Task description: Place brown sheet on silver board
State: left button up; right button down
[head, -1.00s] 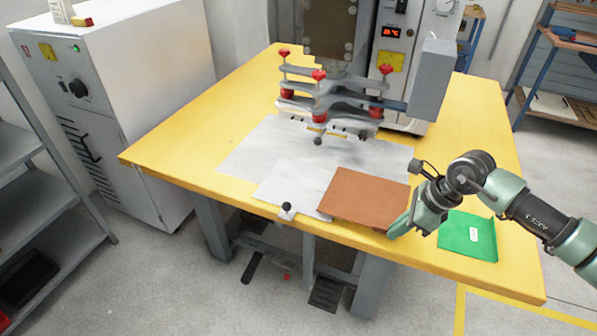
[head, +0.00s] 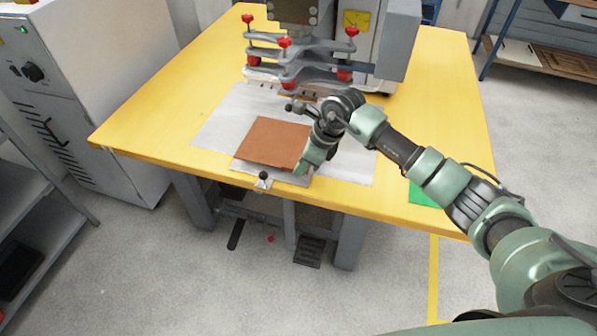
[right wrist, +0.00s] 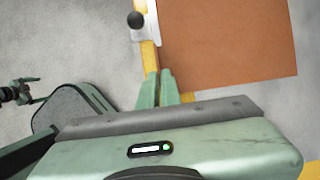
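The brown sheet (head: 272,141) lies over the silver board in the head view and hides most of it. The silver board (head: 284,178) shows as a strip along the front, by a small clamp with a dark knob (head: 263,176). My right gripper (head: 302,168) is at the sheet's front right corner. In the right wrist view its fingers (right wrist: 159,74) are close together at a corner of the brown sheet (right wrist: 230,40), shut on it. I cannot tell whether the sheet rests flat on the board.
A larger pale sheet (head: 212,127) lies beneath on the yellow table (head: 140,118). The welding press with red knobs (head: 284,43) stands just behind. A green sheet (head: 424,194) lies at right, partly hidden by my arm. The table's left part is clear.

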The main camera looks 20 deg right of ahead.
jog(key=shift+w+a+f, duration=0.2)
jog(key=shift+a+f, duration=0.05)
jog(key=shift+a, duration=0.1)
notch_tip(320, 180, down, 3)
jog(key=shift+r+p, duration=0.1)
jog(key=shift+p, duration=0.35)
pick_arm(q)
jog(key=shift+s+a+r, duration=0.2)
jog(key=shift+s+r, duration=0.25)
jog(key=shift+s, duration=0.2)
pick_arm(e)
jog(key=c, duration=1.6)
grip_release()
pick_arm(q)
jog(key=shift+f+b, duration=0.9)
pick_arm(e)
jog(key=v, duration=1.2)
jog(key=shift+d, duration=0.1)
